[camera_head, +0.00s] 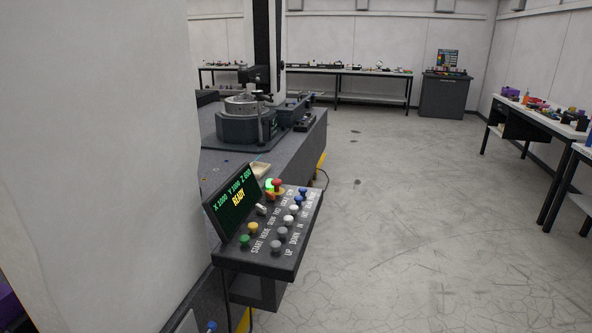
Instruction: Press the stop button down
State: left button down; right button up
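A black control panel (278,262) juts out from the side of the granite bed, with a tilted screen (238,205) that reads READY in yellow. Several round buttons sit on the panel in rows. A red button (277,183) stands at the far end, close to a bright green one (269,184) and an orange-red part (268,195). The labels are small, and I cannot read which one marks stop. A green button (245,240) and a yellow one (253,228) are at the near end. Neither of my grippers is in view.
A large pale upright surface (110,150) fills the left side. The granite bed (225,172) carries a dark round fixture (243,122). Benches with small items stand along the back (345,72) and right (545,121). The floor (420,220) right of the panel is clear.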

aim_at(276, 183)
jog(key=i+l+z, duration=0.15)
jog(key=i+l, duration=0.25)
jog(key=i+l+z, duration=0.1)
jog(key=i+l, duration=0.2)
jog(key=i, duration=0.35)
